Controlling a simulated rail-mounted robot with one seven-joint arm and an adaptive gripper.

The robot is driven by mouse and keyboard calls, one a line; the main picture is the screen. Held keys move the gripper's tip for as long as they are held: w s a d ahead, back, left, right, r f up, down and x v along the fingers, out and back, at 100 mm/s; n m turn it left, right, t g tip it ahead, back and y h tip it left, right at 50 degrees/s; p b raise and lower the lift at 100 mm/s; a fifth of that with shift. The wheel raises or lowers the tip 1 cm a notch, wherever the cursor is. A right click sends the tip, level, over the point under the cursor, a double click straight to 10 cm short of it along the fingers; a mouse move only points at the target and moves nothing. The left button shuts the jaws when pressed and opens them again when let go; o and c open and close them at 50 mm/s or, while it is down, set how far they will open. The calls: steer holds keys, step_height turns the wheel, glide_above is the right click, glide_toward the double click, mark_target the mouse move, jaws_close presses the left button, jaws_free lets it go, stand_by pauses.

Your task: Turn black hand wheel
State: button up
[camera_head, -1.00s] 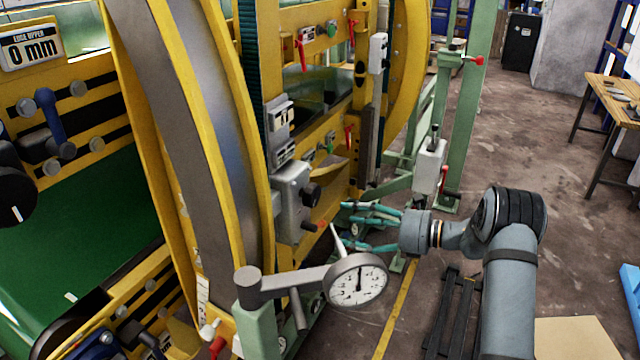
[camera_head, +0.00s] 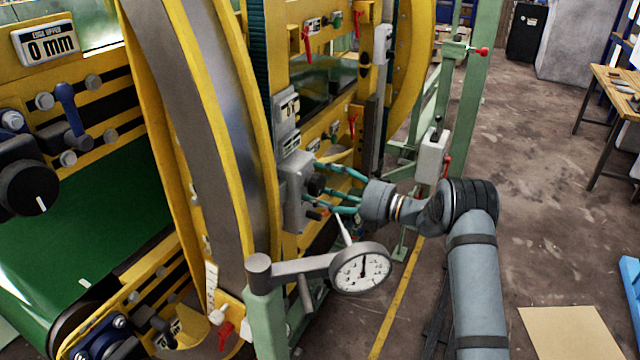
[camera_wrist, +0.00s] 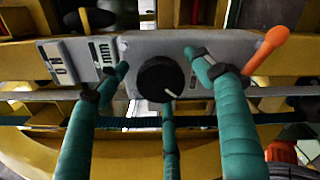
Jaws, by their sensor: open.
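A round black hand wheel (camera_head: 316,184) with a white mark sits on the front of a grey box (camera_head: 296,176) on the yellow machine. In the wrist view the black wheel (camera_wrist: 160,78) shows face-on near the middle, its white mark pointing down and right. My gripper (camera_head: 320,187) has its teal fingers open around the front of the wheel. In the wrist view the open fingers (camera_wrist: 160,72) stand left, right and below the wheel, with gaps visible at the left and right. Contact with the lower finger cannot be told.
An orange-tipped lever (camera_wrist: 265,50) projects beside the right finger. A dial gauge (camera_head: 361,269) on a bracket stands just below and in front of my gripper. A larger black knob (camera_head: 28,187) is at far left.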

steer(key=shift+w+a, duration=0.1)
steer(key=shift+a, duration=0.05)
steer(key=shift+c, duration=0.9)
steer(key=c, duration=1)
steer(key=shift+f+n+b, duration=0.1)
steer(key=shift+n+b, duration=0.2)
steer(key=shift+b, duration=0.1)
